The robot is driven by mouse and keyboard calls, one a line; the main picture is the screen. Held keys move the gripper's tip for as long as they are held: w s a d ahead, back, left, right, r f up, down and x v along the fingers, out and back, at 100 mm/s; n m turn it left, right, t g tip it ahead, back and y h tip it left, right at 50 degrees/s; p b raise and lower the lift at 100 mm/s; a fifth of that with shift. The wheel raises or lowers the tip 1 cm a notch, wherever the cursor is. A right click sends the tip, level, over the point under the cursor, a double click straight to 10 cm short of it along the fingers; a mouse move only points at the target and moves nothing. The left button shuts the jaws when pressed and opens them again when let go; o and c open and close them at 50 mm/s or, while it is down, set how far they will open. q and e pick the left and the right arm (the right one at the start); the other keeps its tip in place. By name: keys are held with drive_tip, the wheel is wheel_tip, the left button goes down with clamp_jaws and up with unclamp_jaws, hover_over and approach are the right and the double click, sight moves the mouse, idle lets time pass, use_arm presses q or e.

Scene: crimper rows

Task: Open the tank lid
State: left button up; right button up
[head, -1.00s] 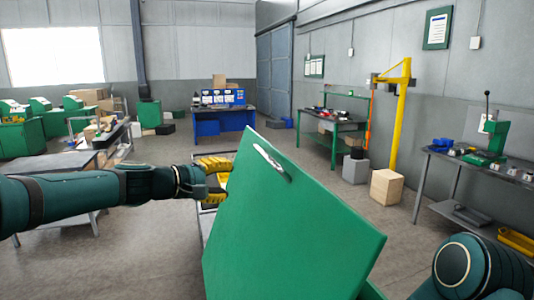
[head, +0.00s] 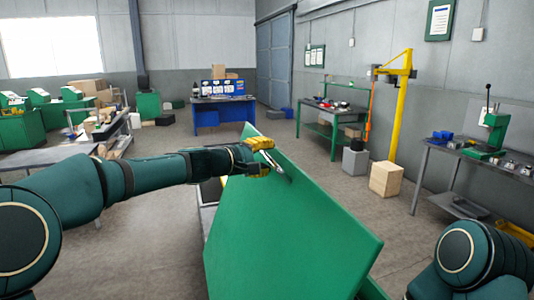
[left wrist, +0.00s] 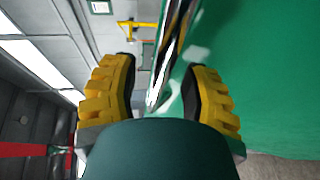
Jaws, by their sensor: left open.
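The green tank lid (head: 290,225) stands tilted up in front of me in the head view; its large flat face also fills the right of the left wrist view (left wrist: 275,80). A silver bar handle (head: 270,160) sits near its upper left edge. My left gripper (head: 260,157) is at the handle, its yellow fingers open. In the left wrist view the handle (left wrist: 163,75) runs between the two spread fingers, with the lid's face by the right finger. I cannot tell whether a finger touches it. The tank is mostly hidden by the lid. My right gripper is out of view.
A bench with a green press (head: 490,135) stands at right, near a cardboard box (head: 386,178) and a yellow crane post (head: 401,110). A blue workbench (head: 222,113) is at the back. A grey table (head: 45,157) is at left. Floor between is open.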

use_arm(q)
drive_tip(key=shift+w+d+f, duration=0.15)
drive_tip(key=shift+w+d, duration=0.15)
drive_tip(key=shift+d, duration=0.05)
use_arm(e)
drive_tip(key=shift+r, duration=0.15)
use_arm(q)
clamp_jaws()
drive_tip(key=shift+a, duration=0.1)
